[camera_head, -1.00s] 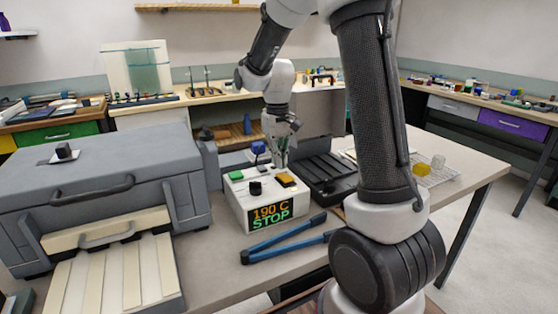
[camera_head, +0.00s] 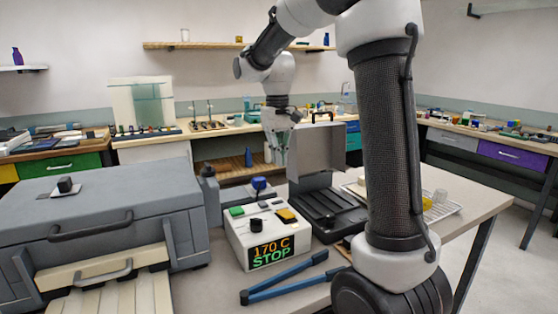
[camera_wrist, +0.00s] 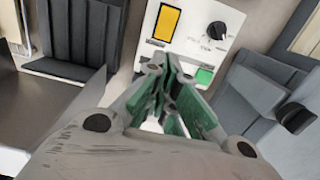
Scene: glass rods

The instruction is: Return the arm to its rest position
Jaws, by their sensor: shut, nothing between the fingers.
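My gripper (camera_head: 279,152) hangs pointing down from my raised arm, in the air above and behind the white control box. In the wrist view its fingers (camera_wrist: 170,95) are shut together with nothing between them. The control box (camera_head: 243,230) stands on the bench; its display reads 170 C and STOP. On its top are a green button (camera_head: 237,211), a black knob (camera_head: 255,222) and an orange-yellow button (camera_head: 286,215). The orange-yellow button (camera_wrist: 167,22), black knob (camera_wrist: 216,30) and green button (camera_wrist: 204,76) also show in the wrist view.
A large grey furnace-like case (camera_head: 95,215) stands left of the control box. A black open-lidded case (camera_head: 325,208) is to its right. A wire rack (camera_head: 447,209) with small blocks is at the right, partly behind my arm.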

